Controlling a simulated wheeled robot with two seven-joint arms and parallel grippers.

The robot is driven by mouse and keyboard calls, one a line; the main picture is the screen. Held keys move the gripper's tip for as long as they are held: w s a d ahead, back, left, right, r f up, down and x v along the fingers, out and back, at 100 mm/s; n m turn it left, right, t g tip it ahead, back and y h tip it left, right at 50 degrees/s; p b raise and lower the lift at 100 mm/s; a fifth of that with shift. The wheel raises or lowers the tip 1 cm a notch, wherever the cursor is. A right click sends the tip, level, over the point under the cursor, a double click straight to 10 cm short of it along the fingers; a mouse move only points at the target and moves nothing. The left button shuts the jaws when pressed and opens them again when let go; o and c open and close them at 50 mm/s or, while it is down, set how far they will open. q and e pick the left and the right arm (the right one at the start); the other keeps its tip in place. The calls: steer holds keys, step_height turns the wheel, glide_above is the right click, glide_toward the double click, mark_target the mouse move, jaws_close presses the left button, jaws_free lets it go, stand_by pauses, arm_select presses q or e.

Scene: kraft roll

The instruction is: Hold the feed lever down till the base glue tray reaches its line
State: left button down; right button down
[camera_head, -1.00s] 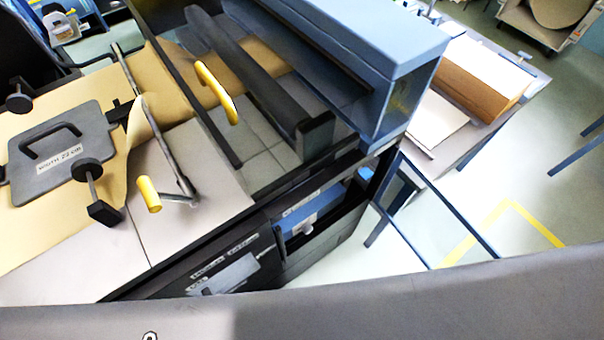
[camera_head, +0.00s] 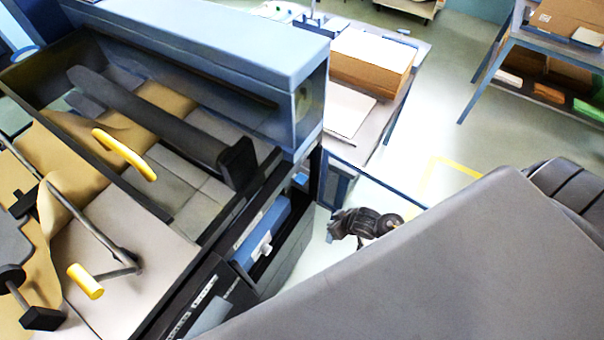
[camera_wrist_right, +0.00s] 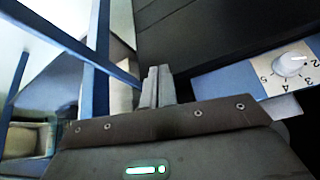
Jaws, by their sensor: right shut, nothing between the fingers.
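Two yellow handles show on the machine in the head view. One is an upper yellow bar (camera_head: 125,154); the other is a yellow grip (camera_head: 85,281) on a bent metal crank. I cannot tell which, if either, is the feed lever. I cannot make out the base glue tray or its line. My right gripper (camera_head: 338,226) is shut and empty, to the right of the machine's front. In the right wrist view its fingers (camera_wrist_right: 158,86) are together, left of a blue panel with a numbered white dial (camera_wrist_right: 290,64). My left gripper is out of view.
The black machine front holds a blue unit (camera_head: 262,232) with a white knob. A long blue housing (camera_head: 220,40) tops the machine. A table with a cardboard box (camera_head: 370,66) stands behind, and a shelf rack (camera_head: 540,60) at the upper right. Pale floor lies between.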

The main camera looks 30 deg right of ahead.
mark_target(302, 182)
steer(key=w+a+r+n+t+y, duration=0.1)
steer(key=w+r, duration=0.2)
steer(key=r, duration=0.9)
steer(key=w+a+r+n+t+y+p, duration=0.1)
steer(key=w+r+n, duration=0.1)
steer(key=r, duration=1)
steer(key=shift+w+r, duration=0.25)
steer(key=shift+w, duration=0.3)
steer(key=x, duration=1)
steer(key=shift+a+b, duration=0.25)
steer(key=shift+b, duration=0.15)
